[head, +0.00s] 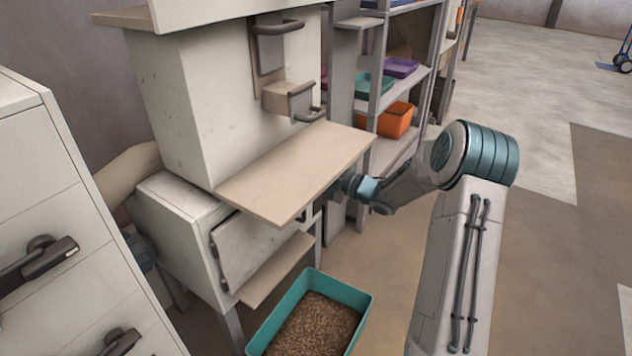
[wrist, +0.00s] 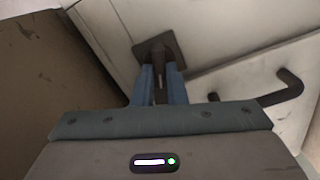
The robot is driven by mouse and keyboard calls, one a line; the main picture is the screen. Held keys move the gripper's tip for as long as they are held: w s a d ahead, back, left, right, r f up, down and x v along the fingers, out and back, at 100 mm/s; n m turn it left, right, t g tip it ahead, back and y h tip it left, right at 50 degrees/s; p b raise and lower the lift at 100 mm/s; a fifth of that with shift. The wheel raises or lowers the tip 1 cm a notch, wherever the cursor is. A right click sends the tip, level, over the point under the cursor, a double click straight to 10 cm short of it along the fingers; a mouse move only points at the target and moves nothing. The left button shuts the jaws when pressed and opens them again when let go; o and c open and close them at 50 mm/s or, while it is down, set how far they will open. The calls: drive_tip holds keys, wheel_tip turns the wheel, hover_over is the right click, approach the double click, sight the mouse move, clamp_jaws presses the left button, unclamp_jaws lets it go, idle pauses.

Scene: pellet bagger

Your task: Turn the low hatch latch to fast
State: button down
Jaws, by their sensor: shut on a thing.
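The low hatch (head: 250,246) is a pale panel on the front of the machine's lower box, under a jutting shelf. In the wrist view the latch (wrist: 154,47) has a dark square base plate, and a dark lever stands out from it. My gripper (wrist: 161,76) is shut on the lever, with one blue-grey finger on either side of it. The lever points down the wrist picture, towards my palm. In the head view the shelf hides the latch and my fingertips. I cannot tell the latch's setting from its markings; none show.
A dark bar handle (wrist: 274,94) sits right of the latch in the wrist view. The beige shelf (head: 297,170) juts out above the hatch. A teal tray (head: 364,298) of brown pellets stands below. A pale drawer cabinet (head: 50,205) is at left; open floor lies right.

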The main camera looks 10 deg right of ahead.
drive_tip(key=shift+f+n+b, duration=0.15)
drive_tip(key=shift+n+b, duration=0.75)
drive_tip(key=shift+n, duration=1)
drive_tip(key=c, duration=1.5)
unclamp_jaws()
drive_tip(key=shift+o, duration=0.2)
drive_tip(key=p+v, duration=0.4)
drive_tip(key=v, duration=1)
